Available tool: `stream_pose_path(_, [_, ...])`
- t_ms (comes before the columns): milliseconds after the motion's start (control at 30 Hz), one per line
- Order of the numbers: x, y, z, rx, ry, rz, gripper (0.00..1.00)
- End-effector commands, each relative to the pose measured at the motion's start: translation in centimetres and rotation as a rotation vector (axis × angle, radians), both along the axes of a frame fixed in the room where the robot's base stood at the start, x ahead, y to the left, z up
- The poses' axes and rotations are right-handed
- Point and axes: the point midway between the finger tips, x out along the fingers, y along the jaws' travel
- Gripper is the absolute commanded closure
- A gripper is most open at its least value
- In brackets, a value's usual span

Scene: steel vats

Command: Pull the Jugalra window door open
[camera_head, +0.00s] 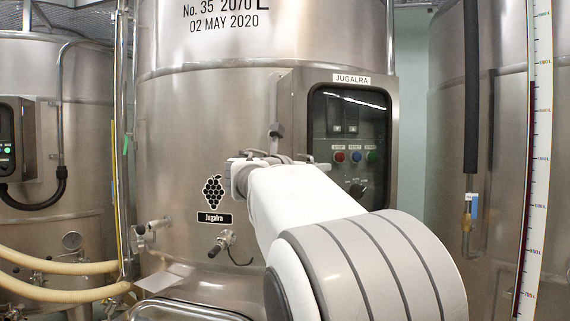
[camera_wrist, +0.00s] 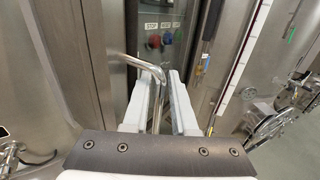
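The Jugalra window door (camera_head: 318,140) is a dark-framed glass door in a steel control box on the middle vat, under a JUGALRA label (camera_head: 351,79). It looks closed in the head view. Through it I see a red, a blue and a green button. A bent metal handle bar (camera_wrist: 137,63) stands at the box's left side. In the wrist view, the pale fingers of my gripper (camera_wrist: 161,100) are on either side of this bar, with a narrow gap. I cannot tell whether they press on it. My arm hides the fingertips and the box's lower left in the head view.
A valve (camera_head: 222,243) sticks out from the vat below left of my gripper. Cream hoses (camera_head: 60,268) run at the lower left. A black-sleeved pipe (camera_head: 470,90) and a level scale (camera_head: 538,150) stand to the right of the box.

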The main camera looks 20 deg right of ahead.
Motion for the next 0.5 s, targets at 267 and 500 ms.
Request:
stream_pose_path(267, [0.7, -1.13, -0.03, 0.001, -0.001, 0.001, 0.74])
stream_pose_path(500, [0.69, -1.09, -0.04, 0.001, -0.001, 0.001, 0.85])
